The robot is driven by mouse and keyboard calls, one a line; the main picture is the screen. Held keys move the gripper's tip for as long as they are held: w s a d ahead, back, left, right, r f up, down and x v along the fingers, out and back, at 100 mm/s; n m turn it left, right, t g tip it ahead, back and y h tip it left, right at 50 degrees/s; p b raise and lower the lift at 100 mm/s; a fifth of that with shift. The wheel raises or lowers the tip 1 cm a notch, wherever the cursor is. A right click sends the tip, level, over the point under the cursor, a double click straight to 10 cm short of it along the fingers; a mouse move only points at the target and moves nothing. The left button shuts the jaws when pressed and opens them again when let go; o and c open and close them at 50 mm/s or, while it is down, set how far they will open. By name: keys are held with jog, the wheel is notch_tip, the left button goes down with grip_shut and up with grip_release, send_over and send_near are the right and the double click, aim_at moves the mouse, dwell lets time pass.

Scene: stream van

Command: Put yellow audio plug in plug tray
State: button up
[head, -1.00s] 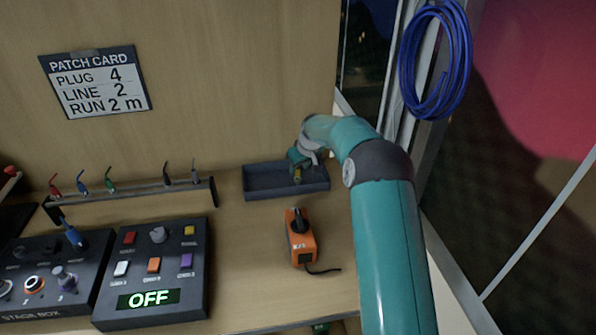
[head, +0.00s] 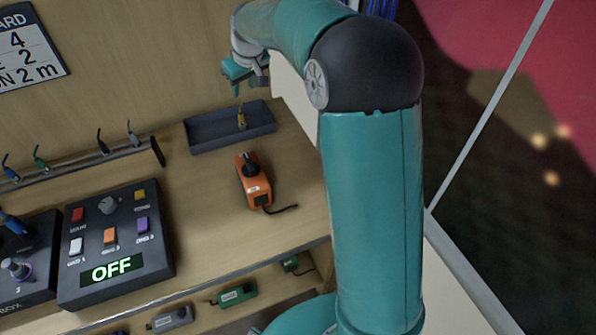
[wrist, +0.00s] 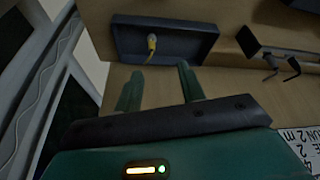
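The yellow audio plug (head: 241,119) is in the dark plug tray (head: 205,144), toward its right part. It leans upright against or near the tray's back wall; I cannot tell if it touches. In the wrist view the plug (wrist: 152,44) shows inside the tray (wrist: 205,45), apart from my fingers. My gripper (head: 245,88) is above and behind the tray, clear of the plug. In the wrist view the two fingers of my gripper (wrist: 160,88) are spread with nothing between them.
An orange box (head: 253,182) with a black knob and cable sits in front of the tray. A rack (head: 158,151) with several hanging plugs is at the left. A control box (head: 115,240) reads OFF. The window is to the right.

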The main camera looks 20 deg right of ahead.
jog(key=s+r+m, duration=0.1)
jog(key=s+r, duration=0.5)
jog(key=s, duration=0.4)
jog(key=s+f+m+t+h, duration=0.1)
jog(key=s+m, duration=0.2)
jog(key=s, duration=2.5)
jog(key=shift+s+a+f, duration=0.2)
jog(key=shift+a+f, duration=0.05)
jog(key=shift+f, duration=0.1)
